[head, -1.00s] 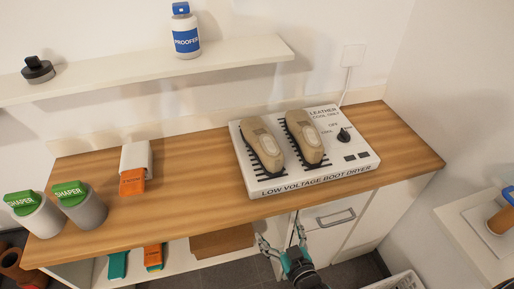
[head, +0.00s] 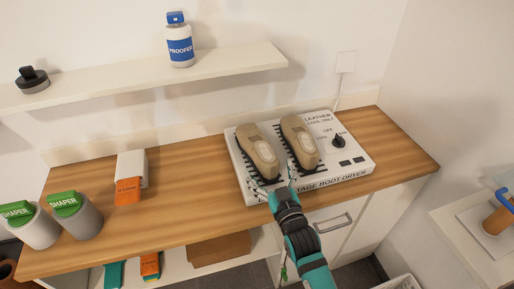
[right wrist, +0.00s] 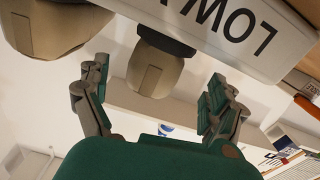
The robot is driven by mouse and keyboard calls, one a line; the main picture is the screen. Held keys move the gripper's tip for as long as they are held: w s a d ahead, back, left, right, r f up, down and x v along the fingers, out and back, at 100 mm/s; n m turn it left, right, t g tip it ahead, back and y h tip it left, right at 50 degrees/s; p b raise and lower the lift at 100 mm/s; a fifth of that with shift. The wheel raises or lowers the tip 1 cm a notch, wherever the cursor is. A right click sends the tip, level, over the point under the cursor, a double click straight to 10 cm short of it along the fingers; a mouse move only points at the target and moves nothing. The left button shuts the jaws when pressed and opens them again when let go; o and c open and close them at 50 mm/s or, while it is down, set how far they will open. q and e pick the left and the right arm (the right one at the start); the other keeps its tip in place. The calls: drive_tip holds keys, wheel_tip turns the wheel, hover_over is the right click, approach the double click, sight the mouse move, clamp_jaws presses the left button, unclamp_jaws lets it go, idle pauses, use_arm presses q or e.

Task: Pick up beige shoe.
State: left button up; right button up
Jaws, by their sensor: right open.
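Two beige shoes with pale oval patches lie side by side on the white boot dryer (head: 349,172): the left beige shoe (head: 257,148) and the right beige shoe (head: 299,142). My right gripper (head: 275,180) is open at the dryer's front edge, by the near end of the left shoe. In the right wrist view, one beige shoe (right wrist: 155,68) shows between the spread fingers of my right gripper (right wrist: 158,88), with no clear contact. The other shoe (right wrist: 45,28) is at the upper left. My left gripper is out of view.
The dryer stands on a wooden counter (head: 190,175) with a knob (head: 338,141) on its right side. A white shelf (head: 120,88) with a proofer bottle (head: 180,42) hangs above. Shaper cans (head: 75,215) and an orange-and-white box (head: 130,175) stand left. The counter's middle is clear.

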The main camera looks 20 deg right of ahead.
sight(263, 159)
drive_tip(key=w, duration=0.5)
drive_tip(key=shift+w+a+f+p, duration=0.1)
drive_tip(key=shift+w+f+p, duration=0.05)
drive_tip(key=shift+w+p, duration=0.2)
drive_tip(key=c, duration=1.6)
